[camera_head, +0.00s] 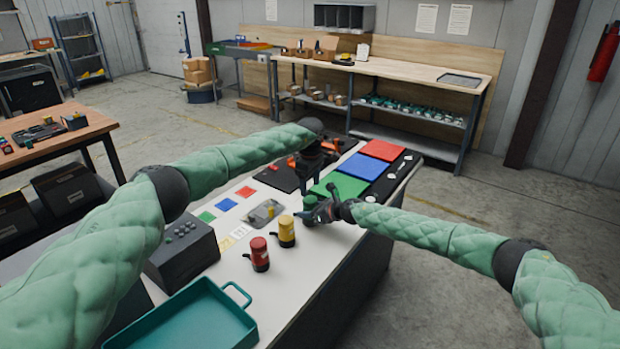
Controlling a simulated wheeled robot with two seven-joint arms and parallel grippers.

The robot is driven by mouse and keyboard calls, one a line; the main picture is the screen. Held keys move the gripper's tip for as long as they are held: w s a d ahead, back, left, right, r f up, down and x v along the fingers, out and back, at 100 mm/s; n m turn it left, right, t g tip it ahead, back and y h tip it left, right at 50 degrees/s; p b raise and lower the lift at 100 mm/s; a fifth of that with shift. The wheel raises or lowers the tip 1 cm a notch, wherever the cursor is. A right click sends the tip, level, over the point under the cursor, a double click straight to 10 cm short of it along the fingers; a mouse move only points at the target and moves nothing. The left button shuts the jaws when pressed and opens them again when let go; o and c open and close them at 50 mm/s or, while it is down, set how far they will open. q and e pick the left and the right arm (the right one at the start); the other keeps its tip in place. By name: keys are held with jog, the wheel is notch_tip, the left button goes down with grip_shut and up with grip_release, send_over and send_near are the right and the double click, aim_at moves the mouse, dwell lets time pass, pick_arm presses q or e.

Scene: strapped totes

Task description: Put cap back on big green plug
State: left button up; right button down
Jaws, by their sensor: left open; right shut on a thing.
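The big green plug (310,201) is at the front right of the white table, just before the green mat. My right gripper (308,214) reaches in from the right and is shut on it, hiding its lower part. I cannot make out the cap separately from the plug. My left gripper (309,180) is open and points down just above and behind the green plug. Its fingertips are small and dark here, and I cannot tell whether they touch anything.
A yellow plug (287,232) and a red plug (260,255) stand nearer the front. Green (343,187), blue (362,167) and red (382,150) mats lie behind. Small coloured squares lie mid-table.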

pick_arm(q)
jog(key=n, duration=0.5)
jog(key=shift+r+n, duration=0.15)
jog(key=shift+n, duration=0.25)
jog(key=n, duration=0.4)
jog(key=shift+r, duration=0.15)
jog(key=n, duration=0.6)
jog(key=shift+r, duration=0.15)
jog(key=n, duration=0.4)
jog(key=shift+r, duration=0.15)
jog(key=n, duration=0.5)
jog(key=shift+r+n, duration=0.15)
jog(key=shift+n, duration=0.25)
jog(key=n, duration=0.4)
jog(key=shift+r, duration=0.15)
jog(key=n, duration=0.4)
jog(key=shift+r+n, duration=0.15)
jog(key=shift+n, duration=0.15)
jog(key=n, duration=0.5)
jog(key=shift+r, duration=0.15)
